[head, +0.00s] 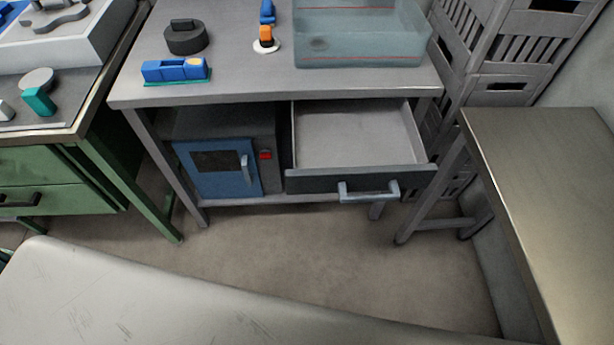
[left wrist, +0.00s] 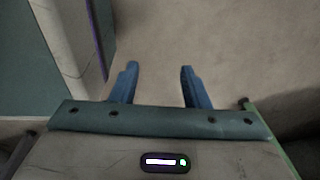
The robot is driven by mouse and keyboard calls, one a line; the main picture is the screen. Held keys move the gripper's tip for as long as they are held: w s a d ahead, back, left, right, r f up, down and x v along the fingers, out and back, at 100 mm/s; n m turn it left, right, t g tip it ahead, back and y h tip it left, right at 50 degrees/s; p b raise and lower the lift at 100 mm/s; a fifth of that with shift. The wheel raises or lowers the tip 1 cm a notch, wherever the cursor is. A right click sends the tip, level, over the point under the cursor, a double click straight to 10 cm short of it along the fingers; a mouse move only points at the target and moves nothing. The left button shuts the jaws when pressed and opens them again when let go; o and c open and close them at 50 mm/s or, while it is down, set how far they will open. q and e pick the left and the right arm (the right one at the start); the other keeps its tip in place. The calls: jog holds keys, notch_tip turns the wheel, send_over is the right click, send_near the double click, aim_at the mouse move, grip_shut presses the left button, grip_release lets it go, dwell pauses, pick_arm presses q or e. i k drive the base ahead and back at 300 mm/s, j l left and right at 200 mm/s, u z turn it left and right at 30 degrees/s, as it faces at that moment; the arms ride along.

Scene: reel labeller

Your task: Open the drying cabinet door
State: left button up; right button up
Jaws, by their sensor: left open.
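The drying cabinet (head: 272,130) stands on the shelf under the grey bench. Its blue door (head: 213,182) has a dark window and looks shut. The upright grey handle (head: 245,167) is on the door's right side, and a red switch (head: 265,155) is on the panel to its right. My left gripper (left wrist: 159,68) shows only in the left wrist view, with its two blue fingers apart and nothing between them. It is above bare floor, and the cabinet cannot be made out in that view. My right gripper is not in view.
An empty drawer (head: 361,181) stands pulled out right of the cabinet, under the bench top (head: 240,92). Green drawers (head: 62,198) are at left, a side table (head: 540,150) and grey crates (head: 510,50) at right. The floor (head: 290,255) before the cabinet is clear.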

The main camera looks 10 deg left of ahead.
aim_at(217, 168)
jog(key=u, duration=1.15)
